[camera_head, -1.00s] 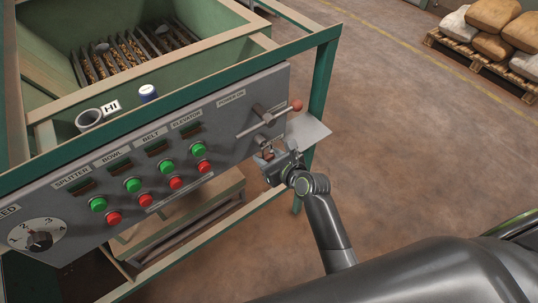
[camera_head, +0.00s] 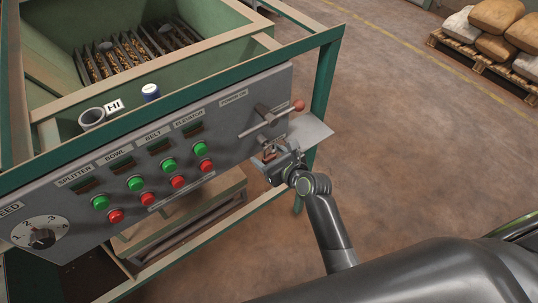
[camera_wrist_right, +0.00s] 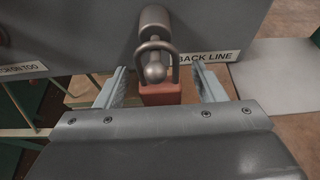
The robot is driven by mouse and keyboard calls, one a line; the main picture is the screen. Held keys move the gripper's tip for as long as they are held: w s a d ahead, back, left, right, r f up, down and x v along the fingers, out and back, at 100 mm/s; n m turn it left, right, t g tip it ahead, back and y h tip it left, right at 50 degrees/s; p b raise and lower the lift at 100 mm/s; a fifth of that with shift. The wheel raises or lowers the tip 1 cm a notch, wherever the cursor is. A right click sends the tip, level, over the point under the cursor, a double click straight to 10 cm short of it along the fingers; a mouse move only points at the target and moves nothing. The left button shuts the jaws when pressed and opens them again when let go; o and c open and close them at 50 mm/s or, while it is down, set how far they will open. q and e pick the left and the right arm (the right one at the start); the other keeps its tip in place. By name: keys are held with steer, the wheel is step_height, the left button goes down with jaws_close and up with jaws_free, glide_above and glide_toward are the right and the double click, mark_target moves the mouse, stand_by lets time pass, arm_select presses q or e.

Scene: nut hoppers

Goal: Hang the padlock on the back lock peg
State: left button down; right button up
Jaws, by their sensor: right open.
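The padlock has a red body (camera_wrist_right: 160,93) and a grey metal shackle. In the right wrist view its shackle loops around the lock peg (camera_wrist_right: 154,22), just behind the peg's round end, and the body hangs below. A "BACK LINE" label is on the panel beside the peg. My right gripper (camera_wrist_right: 160,92) is open, with one finger on each side of the padlock body and gaps visible. In the head view the right gripper (camera_head: 268,160) is at the panel's right end, and the padlock there is small and partly hidden. My left gripper is not in view.
The grey control panel (camera_head: 225,130) carries green and red buttons and a dial. A lever with a red knob (camera_head: 298,105) sits just above the right gripper. A pale plate (camera_head: 310,131) juts out beside it. Open floor lies to the right.

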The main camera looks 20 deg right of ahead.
steer(key=v, duration=1.7)
steer(key=shift+s+r, duration=0.15)
steer(key=shift+s, duration=0.05)
steer(key=shift+d, duration=0.1)
steer(key=s+d+f+n+g+h, duration=0.3)
steer(key=f+n, duration=0.4)
steer(key=f, duration=0.8)
steer(key=s+d+f+n+g+h, duration=0.1)
steer(key=s+d+f+n+g, duration=0.4)
steer(key=f, duration=1.1)
steer(key=s+d+f+n+g, duration=0.1)
steer(key=s+f+n, duration=0.6)
steer(key=s+n, duration=0.2)
steer(key=s+d+f+n+g+h, duration=0.1)
steer(key=s+f+n+g, duration=0.1)
steer(key=s+f+n, duration=0.6)
steer(key=s+n, duration=0.2)
steer(key=s, duration=0.4)
steer(key=shift+d+f+n+g+h, duration=0.25)
steer(key=shift+d+n+g+h, duration=0.05)
steer(key=shift+s, duration=0.1)
